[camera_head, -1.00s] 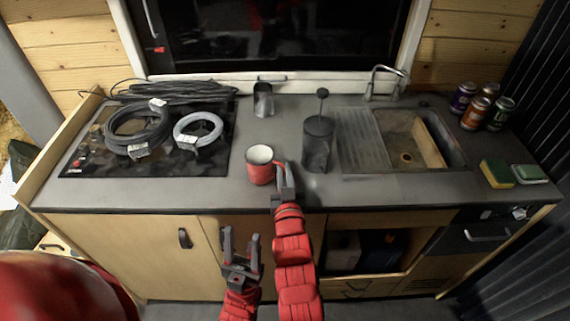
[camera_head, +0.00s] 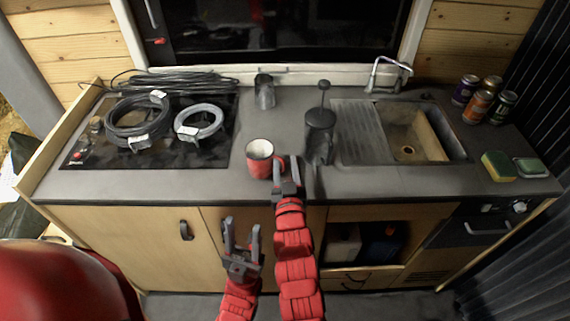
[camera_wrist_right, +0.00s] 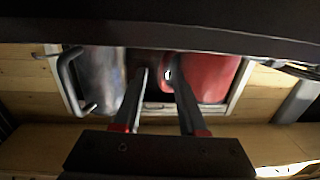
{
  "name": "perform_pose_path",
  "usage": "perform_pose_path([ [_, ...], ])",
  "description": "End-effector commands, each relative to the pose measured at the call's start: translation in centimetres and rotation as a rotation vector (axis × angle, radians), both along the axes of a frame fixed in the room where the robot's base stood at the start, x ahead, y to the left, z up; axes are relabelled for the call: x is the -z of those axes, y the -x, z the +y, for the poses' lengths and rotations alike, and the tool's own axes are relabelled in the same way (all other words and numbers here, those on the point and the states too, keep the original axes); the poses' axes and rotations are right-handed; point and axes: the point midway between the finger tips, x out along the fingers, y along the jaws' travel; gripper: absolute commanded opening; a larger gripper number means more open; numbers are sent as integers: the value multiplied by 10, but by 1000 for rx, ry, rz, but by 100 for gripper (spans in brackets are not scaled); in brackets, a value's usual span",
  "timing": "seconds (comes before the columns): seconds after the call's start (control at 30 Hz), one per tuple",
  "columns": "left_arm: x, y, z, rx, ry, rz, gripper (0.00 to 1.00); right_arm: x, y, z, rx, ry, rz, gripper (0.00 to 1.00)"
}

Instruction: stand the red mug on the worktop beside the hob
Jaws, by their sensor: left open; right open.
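The red mug (camera_head: 259,160) stands upright on the grey worktop, just right of the hob (camera_head: 190,158), with its white inside showing. Its handle side faces my right gripper. My right gripper (camera_head: 287,172) is open at the mug's right side. In the right wrist view the red mug (camera_wrist_right: 212,78) is close to the right of the open fingers (camera_wrist_right: 158,85), and part of its handle shows by the right finger. I cannot tell whether the handle lies between the fingers. My left gripper (camera_head: 241,238) is open and empty in front of the cabinet, below the worktop edge.
A dark cafetiere (camera_head: 319,138) stands right of my right gripper. A metal jug (camera_head: 264,92) stands behind the mug. Coiled cables (camera_head: 138,118) lie on the hob. The sink (camera_head: 420,135), several cans (camera_head: 478,106) and a sponge (camera_head: 497,166) are further right.

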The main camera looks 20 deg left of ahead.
Motion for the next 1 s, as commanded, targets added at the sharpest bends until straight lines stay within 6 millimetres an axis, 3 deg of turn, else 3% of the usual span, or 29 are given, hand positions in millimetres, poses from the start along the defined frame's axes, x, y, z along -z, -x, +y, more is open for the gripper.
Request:
perform_pose_path([
  [0.5,20,0,0,0,0,1,50,3,95,-33,-4,-2,2,41],
  [0.7,21,0,0,0,0,1,50,1,107,-39,-1,-1,1,41],
  [1.0,21,0,0,0,0,1,50,-2,107,-40,-2,-2,-22,41],
])
